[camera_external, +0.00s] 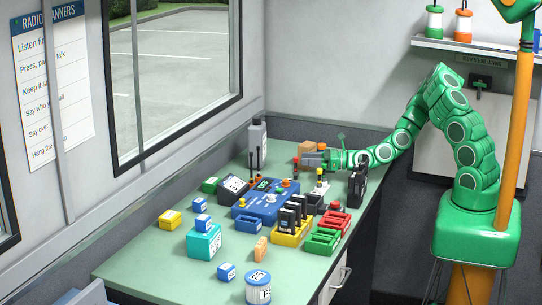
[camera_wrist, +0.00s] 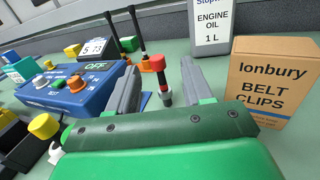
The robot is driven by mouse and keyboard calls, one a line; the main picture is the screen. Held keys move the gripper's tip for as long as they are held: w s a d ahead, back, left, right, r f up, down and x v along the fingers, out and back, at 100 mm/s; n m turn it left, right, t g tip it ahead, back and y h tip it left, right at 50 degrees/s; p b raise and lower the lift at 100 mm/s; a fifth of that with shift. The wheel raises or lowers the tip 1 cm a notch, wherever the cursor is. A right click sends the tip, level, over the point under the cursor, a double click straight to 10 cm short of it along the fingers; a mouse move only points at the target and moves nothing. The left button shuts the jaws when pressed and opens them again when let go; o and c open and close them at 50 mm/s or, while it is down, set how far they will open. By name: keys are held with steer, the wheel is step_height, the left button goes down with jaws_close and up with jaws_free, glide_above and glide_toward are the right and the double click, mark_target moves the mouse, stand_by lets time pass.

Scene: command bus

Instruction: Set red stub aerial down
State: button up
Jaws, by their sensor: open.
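The red stub aerial (camera_wrist: 164,88), with a red cap and a dark stem, stands upright on the green worktop in the wrist view. My gripper (camera_wrist: 157,85) is open, with one grey finger on each side of the aerial and a visible gap to both. The aerial's foot rests on or very near the worktop; I cannot tell exactly.
A belt clips box (camera_wrist: 270,85) and an engine oil bottle (camera_wrist: 215,30) stand close on the right and behind. Two black aerials on orange bases (camera_wrist: 138,40) and a blue console (camera_wrist: 70,88) are on the left. The worktop's front left (camera_external: 130,265) is clear.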

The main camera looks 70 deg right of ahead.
steer(key=shift+x, duration=3.3)
steer(key=shift+a, duration=0.2)
jaws_close()
